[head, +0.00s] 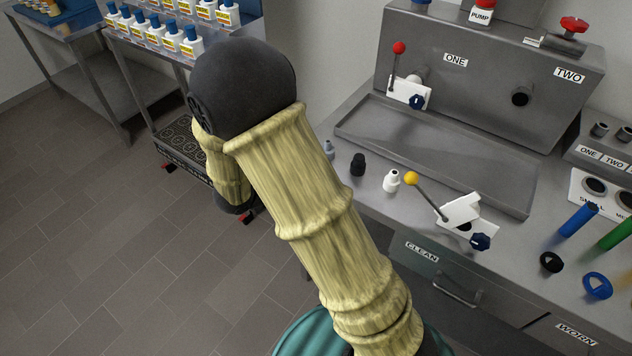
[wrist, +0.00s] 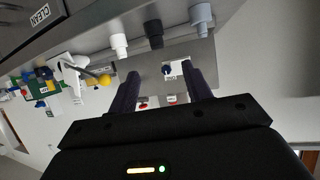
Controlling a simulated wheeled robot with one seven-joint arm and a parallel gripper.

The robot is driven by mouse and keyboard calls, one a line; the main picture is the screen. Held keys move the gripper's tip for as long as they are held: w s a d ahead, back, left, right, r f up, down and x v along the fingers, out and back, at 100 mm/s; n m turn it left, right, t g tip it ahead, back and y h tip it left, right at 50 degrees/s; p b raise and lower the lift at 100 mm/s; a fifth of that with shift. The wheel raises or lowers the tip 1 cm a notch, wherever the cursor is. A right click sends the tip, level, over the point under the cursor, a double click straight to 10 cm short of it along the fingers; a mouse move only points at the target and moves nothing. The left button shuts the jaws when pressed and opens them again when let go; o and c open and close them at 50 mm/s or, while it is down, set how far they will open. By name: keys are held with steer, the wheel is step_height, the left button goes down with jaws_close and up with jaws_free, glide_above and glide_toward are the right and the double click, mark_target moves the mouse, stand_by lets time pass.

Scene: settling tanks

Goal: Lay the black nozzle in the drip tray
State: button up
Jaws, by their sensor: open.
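The black nozzle (head: 358,164) stands on the steel bench between a white nozzle (head: 391,181) and a grey nozzle (head: 329,149). The drip tray (head: 463,178) is the shallow rimmed steel tray behind them, below the panel marked ONE; its floor looks empty. In the wrist view, my gripper (wrist: 163,82) is open with nothing between its two dark fingers. The black nozzle (wrist: 153,33) shows beyond the fingertips, towards the top of that picture, apart from them. The head view does not show my fingers clearly; my arm covers part of the scene.
A yellow-knobbed lever (head: 427,195) stands right of the white nozzle, near the tray's front edge. A red-knobbed lever (head: 397,64) rises behind the tray. Blue (head: 579,220) and green cylinders and rings lie at the right. A bottle rack (head: 170,35) is at the back left.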

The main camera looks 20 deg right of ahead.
steer(key=w+a+r+n+t+y, duration=0.1)
steer(key=w+a+n+t+y, duration=0.25)
steer(key=n+y, duration=0.5)
steer(key=s+d+n+g+y, duration=0.3)
steer(key=s+g, duration=0.3)
steer(key=s, duration=1)
steer(key=shift+s+d+n+y, duration=0.15)
steer(key=shift+s+n+y, duration=0.15)
steer(key=shift+n, duration=0.55)
steer(key=shift+w, duration=0.15)
steer(key=shift+c, duration=1.4)
